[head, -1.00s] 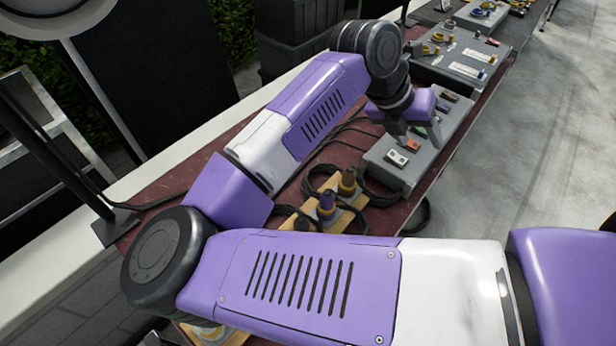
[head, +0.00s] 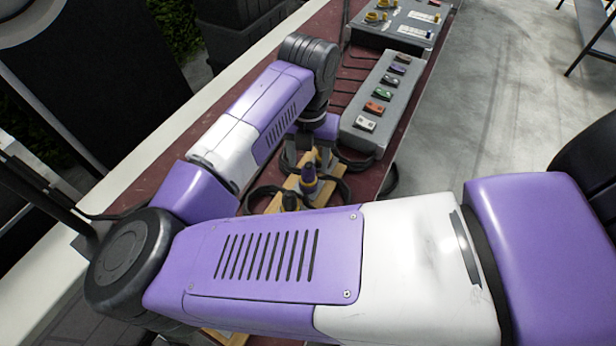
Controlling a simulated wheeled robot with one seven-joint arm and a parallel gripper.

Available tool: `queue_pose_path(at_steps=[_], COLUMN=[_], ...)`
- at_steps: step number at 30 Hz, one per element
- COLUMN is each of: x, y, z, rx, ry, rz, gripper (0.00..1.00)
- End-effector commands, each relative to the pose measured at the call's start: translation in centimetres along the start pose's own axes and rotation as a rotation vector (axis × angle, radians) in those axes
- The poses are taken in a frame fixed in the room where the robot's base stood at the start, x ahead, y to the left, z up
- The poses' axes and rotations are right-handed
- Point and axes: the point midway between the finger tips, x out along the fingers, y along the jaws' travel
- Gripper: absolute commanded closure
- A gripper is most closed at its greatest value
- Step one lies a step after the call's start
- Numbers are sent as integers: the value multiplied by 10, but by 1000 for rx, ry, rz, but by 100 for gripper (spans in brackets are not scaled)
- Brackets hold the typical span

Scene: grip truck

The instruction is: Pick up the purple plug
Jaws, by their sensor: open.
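The purple plug (head: 309,179) stands upright on a wooden strip (head: 272,207) in the middle of the head view, with a yellowish band near its base. My gripper (head: 307,154) points down just above and behind the plug in the picture. Its fingers are apart, and I see nothing held between them. I cannot tell whether the fingers reach beside the plug's top or stay clear of it. A darker plug (head: 289,201) stands nearer on the same strip. My arm hides part of the strip and the table in front.
A grey switch box (head: 358,143) with several coloured rocker switches stands right of my gripper. A second grey box (head: 378,38) with yellow connectors is farther back. Black cables (head: 262,192) loop around the strip on the dark red table (head: 343,62).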

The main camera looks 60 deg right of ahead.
Motion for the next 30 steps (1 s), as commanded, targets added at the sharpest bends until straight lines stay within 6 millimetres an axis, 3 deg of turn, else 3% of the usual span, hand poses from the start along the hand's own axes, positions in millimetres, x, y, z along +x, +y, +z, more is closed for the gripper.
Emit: queue_pose_path(at_steps=[9,17,26,30], x=[39,43,42,42], y=[0,1,1,1], z=[0,0,0,0], rx=[-1,0,0,0], ry=[0,0,0,0], rz=[-3,-1,-1,-1], gripper=[45,45,100,100])
